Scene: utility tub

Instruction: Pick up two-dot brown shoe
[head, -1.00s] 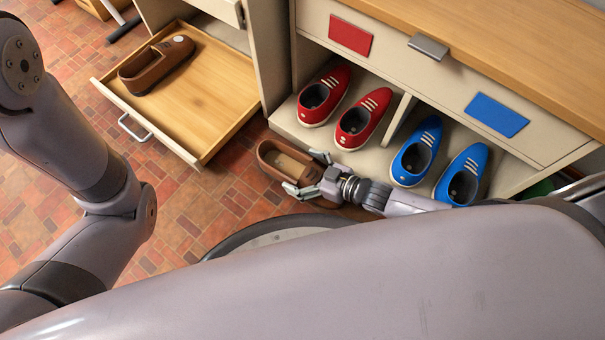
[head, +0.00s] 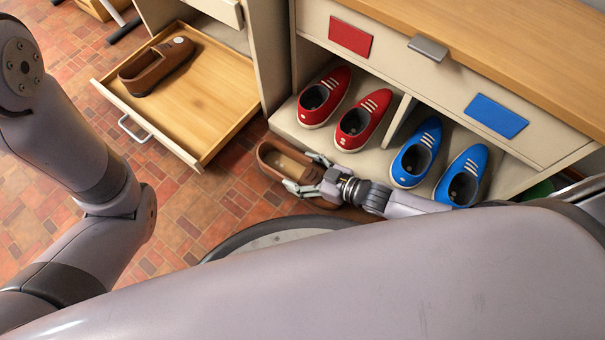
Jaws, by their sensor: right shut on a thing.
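A brown shoe (head: 279,160) is at the floor in front of the shelf unit, its toe end partly hidden by my right gripper. My right gripper (head: 306,172) is shut on this shoe, with its fingers around the shoe's sides. I cannot see any dots on it, and cannot tell whether it touches the floor. Another brown shoe (head: 150,72) lies in the open wooden drawer at the upper left, with a pale round mark near its toe. My left arm is at the left edge, but its gripper is out of view.
The open drawer (head: 213,110) sticks out over the brick floor and has free room beside its shoe. Red shoes (head: 357,122) and blue shoes (head: 415,155) stand in separate shelf compartments close to my right gripper. A divider (head: 402,118) stands between them.

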